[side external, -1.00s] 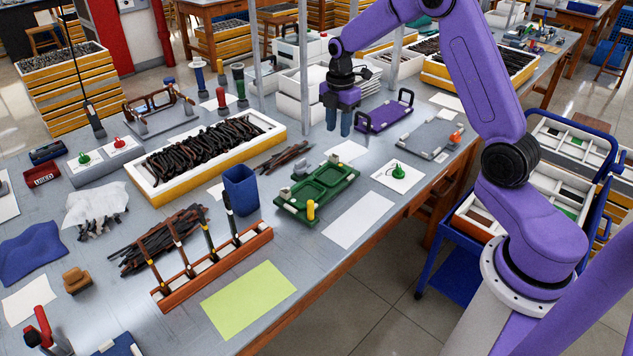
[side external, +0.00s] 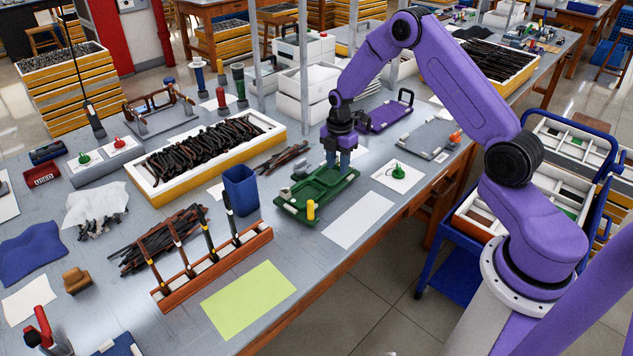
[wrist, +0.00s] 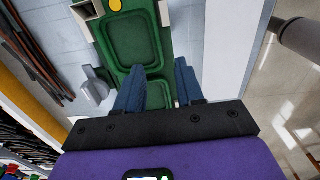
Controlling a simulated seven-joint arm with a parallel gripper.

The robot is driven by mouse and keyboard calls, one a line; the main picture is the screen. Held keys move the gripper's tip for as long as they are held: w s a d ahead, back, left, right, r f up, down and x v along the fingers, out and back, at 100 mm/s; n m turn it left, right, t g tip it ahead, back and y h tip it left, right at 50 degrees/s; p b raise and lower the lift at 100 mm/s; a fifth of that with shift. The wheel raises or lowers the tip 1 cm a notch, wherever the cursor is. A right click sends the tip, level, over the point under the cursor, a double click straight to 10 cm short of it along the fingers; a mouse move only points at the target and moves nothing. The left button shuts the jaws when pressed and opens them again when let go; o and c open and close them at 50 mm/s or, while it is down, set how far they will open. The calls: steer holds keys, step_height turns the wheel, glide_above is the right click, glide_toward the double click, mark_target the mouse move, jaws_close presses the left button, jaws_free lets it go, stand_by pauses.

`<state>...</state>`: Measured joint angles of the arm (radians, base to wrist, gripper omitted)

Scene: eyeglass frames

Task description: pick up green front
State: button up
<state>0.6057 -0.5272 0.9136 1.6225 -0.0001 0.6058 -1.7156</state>
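A green fixture plate (side external: 300,206) lies on the table, with two rounded lens-shaped recesses and a yellow knob near its front end. It also shows in the wrist view (wrist: 138,62). I cannot tell whether a separate green front sits in the recesses or the green shape is one piece with the plate. My gripper (side external: 338,163) points down over the far end of the plate. In the wrist view its two blue fingers (wrist: 160,72) are apart with green between them; nothing is visibly held. The fingers hide part of the far recess.
A blue bin (side external: 240,190) stands left of the plate. A grey clamp (wrist: 93,88) sits beside the plate's edge. A purple plate (side external: 384,116) and a grey plate (side external: 422,139) lie behind.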

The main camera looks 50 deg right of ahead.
mark_target(336, 182)
step_height(336, 182, down, 5)
steer(key=shift+a+r, duration=0.1)
steer(key=shift+a, duration=0.05)
jaws_close()
